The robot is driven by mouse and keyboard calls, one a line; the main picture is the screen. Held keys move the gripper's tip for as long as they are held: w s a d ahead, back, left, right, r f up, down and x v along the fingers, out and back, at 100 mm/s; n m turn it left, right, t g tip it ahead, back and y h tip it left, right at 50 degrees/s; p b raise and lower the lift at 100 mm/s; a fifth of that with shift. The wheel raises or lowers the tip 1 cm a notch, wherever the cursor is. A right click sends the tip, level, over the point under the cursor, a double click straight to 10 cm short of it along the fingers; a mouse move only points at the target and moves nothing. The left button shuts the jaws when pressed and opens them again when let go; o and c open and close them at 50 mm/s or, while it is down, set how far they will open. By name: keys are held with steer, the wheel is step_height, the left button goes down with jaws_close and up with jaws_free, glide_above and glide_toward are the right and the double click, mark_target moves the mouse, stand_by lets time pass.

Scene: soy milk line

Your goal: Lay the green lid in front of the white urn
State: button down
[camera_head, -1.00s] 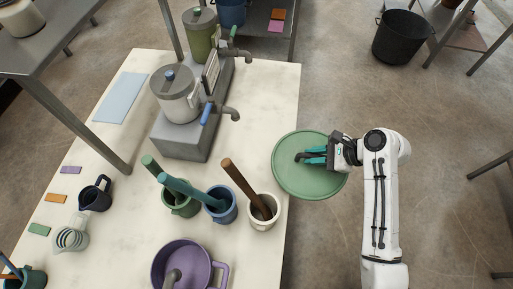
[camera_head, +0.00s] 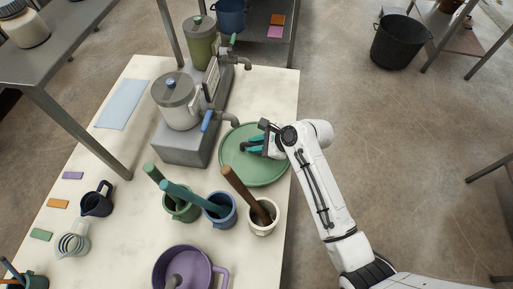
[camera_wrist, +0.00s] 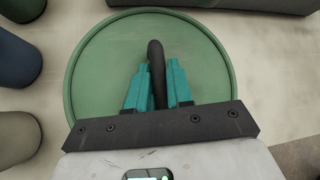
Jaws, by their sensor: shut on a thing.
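The green lid (camera_head: 245,170) is a large round disc with a dark handle. In the head view it is at the right edge of the white table, in front of the white urn (camera_head: 180,112) and its tap. My gripper (camera_head: 255,145) is shut on the lid's dark handle. The wrist view shows the teal fingers (camera_wrist: 158,88) on both sides of the handle, with the green lid (camera_wrist: 105,60) spread below. Whether the lid touches the table cannot be told. The white urn stands on a grey block and has a grey lid with a blue knob.
A green urn (camera_head: 203,45) stands behind the white one on the grey stand (camera_head: 190,145). A white mug (camera_head: 264,222) with a brown pestle stands close to the lid's near edge. Blue (camera_head: 226,213) and green mugs stand left of it. A purple pot (camera_head: 183,268) is nearer.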

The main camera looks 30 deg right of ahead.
steer(key=shift+f, duration=1.3)
steer(key=c, duration=1)
jaws_free()
steer(key=v, duration=1.2)
steer(key=shift+d, duration=0.1)
steer(key=shift+s, duration=0.1)
